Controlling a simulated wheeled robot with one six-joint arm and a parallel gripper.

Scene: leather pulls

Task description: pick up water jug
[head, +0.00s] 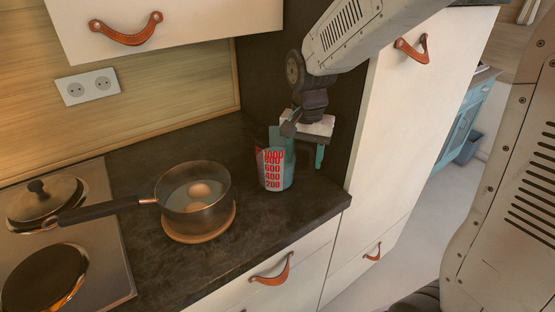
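The water jug (274,169) is a clear measuring jug with red numbers on its side. It stands upright on the dark worktop, near the right end, close to the tall white cabinet. My gripper (300,155) is just above and to the right of the jug, pointing down. Its teal fingers are spread apart, one showing at the jug's rim and the other to the right of the jug. The jug's handle is not clear, and I cannot tell whether a finger touches the jug.
A pot (196,192) with eggs stands on a wooden board (203,233) left of the jug, its handle pointing left. A hob (75,240) with a lid (45,203) is farther left. The tall cabinet (400,120) closes off the right. A wall cupboard (170,25) hangs above.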

